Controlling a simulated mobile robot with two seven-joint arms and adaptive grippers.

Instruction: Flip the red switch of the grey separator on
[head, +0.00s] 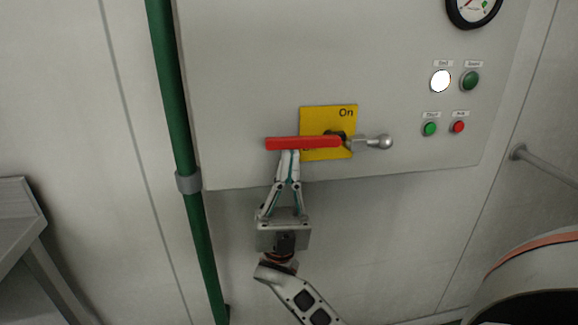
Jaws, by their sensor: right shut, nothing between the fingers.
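The red switch (303,143) is a long red handle lying level across the yellow plate (330,115) on the grey separator's panel (240,80). Its free end points left; its pivot is at the right, by a dark hub. "On" is printed at the plate's upper right corner. The handle hides the plate's lower left lettering. My right gripper (290,154) comes up from below, shut and empty. Its fingertips are at the handle's lower edge, left of the plate; I cannot tell whether they touch it. My left gripper is not in view.
A metal rod with a ball end (378,142) sticks out right of the hub. Push buttons, a lit white lamp (440,81) and a gauge (473,8) sit further right. A green pipe (177,110) runs down the left. A metal table (15,215) stands far left.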

